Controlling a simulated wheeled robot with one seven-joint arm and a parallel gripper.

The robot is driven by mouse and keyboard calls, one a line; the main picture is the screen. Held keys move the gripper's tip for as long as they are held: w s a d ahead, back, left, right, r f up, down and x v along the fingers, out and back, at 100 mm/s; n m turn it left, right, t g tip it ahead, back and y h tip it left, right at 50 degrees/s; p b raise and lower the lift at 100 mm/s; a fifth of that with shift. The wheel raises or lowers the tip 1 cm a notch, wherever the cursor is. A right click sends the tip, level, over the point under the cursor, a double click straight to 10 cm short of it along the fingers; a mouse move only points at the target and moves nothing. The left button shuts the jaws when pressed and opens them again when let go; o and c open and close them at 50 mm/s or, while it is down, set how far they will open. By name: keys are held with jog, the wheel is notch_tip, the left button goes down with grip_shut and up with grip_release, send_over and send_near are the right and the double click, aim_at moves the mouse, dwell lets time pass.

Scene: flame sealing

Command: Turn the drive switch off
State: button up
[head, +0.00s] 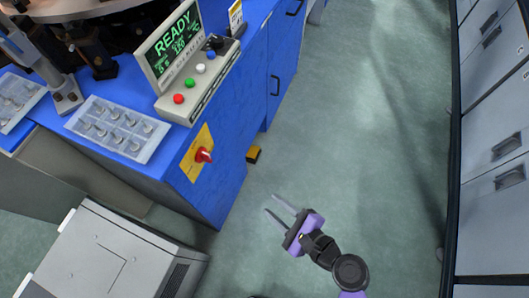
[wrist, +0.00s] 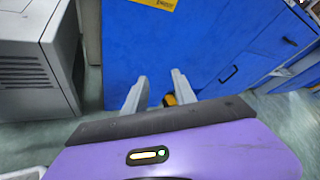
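The drive switch (head: 204,155) is a red rotary knob on a yellow plate (head: 196,153), on the blue cabinet's side face in the head view. Its exact setting is too small to tell. My gripper (head: 277,207) is open and empty over the floor, to the right of and below the switch in the picture, clearly apart from it. In the wrist view my gripper (wrist: 162,85) points at the lower part of the blue cabinet. Only part of the yellow plate (wrist: 160,3) shows at the top edge there; the red knob is out of view.
The blue cabinet (head: 232,125) carries a control panel (head: 200,75) reading READY and trays of small parts (head: 117,128). A yellow-black item (head: 253,154) sits at its base. A grey box unit (head: 110,255) stands lower left. Grey drawers (head: 495,120) line the right. The floor between is clear.

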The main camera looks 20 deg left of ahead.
jog(key=w+a+r+m+g+y+b, duration=0.1)
jog(key=w+a+r+g+y, duration=0.1)
jog(key=w+a+r+y, duration=0.3)
jog(key=g+y+b, duration=0.1)
jog(key=g, duration=0.2)
send_near(210, 157)
jog(key=shift+m, duration=0.4)
jog(key=a, duration=0.8)
jog(key=shift+w+a+b, duration=0.25)
jog(key=shift+w+b, duration=0.1)
jog(key=shift+b, duration=0.05)
grip_shut()
